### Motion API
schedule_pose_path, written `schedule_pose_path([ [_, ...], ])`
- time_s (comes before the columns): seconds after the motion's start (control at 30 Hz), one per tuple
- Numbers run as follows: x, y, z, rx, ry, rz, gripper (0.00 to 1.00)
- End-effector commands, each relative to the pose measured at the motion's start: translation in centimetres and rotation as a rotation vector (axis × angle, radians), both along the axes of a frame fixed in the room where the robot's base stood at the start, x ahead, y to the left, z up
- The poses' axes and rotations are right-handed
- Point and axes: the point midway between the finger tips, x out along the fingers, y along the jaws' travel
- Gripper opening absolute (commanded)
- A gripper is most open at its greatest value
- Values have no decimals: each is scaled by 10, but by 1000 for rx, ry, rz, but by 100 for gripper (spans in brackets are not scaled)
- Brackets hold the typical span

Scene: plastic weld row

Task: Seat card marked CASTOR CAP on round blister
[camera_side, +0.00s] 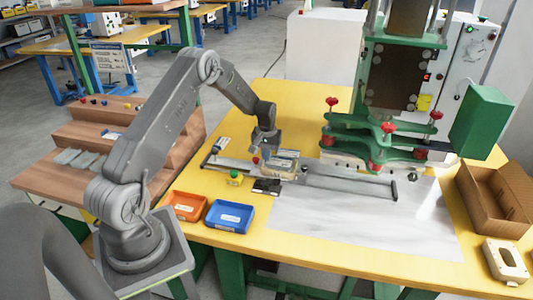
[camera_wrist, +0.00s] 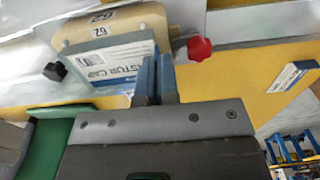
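The card marked CASTOR CAP (camera_wrist: 112,66) shows in the wrist view as white with a blue edge, its text partly cut off by my finger. It is in front of a tan block marked 62 (camera_wrist: 105,30). My gripper (camera_wrist: 157,62) has its two blue-grey fingers close together at the card's right edge. I cannot tell whether they pinch the card or stand beside it. In the side view, my gripper (camera_side: 265,150) points down beside the tan block (camera_side: 284,168) on the metal slide. I cannot make out the round blister in either view.
The green press (camera_side: 400,130) stands behind right of the gripper. An orange tray (camera_side: 186,206) and a blue tray (camera_side: 230,217) are at the front left. A red knob (camera_wrist: 200,48) is close right of my fingers. A cardboard box (camera_side: 495,200) is at the right; the bare metal plate (camera_side: 350,225) is clear.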

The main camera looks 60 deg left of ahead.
Motion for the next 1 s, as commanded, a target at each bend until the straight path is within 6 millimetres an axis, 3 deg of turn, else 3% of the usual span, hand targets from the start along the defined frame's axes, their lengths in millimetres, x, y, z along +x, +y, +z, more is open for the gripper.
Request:
schedule_pose_path([
  [0.43,0,0,-4,0,0,0,0],
  [0.77,0,0,-3,0,0,0,31],
  [0.9,0,0,-3,0,0,0,31],
  [1.0,0,0,-3,0,0,0,22],
])
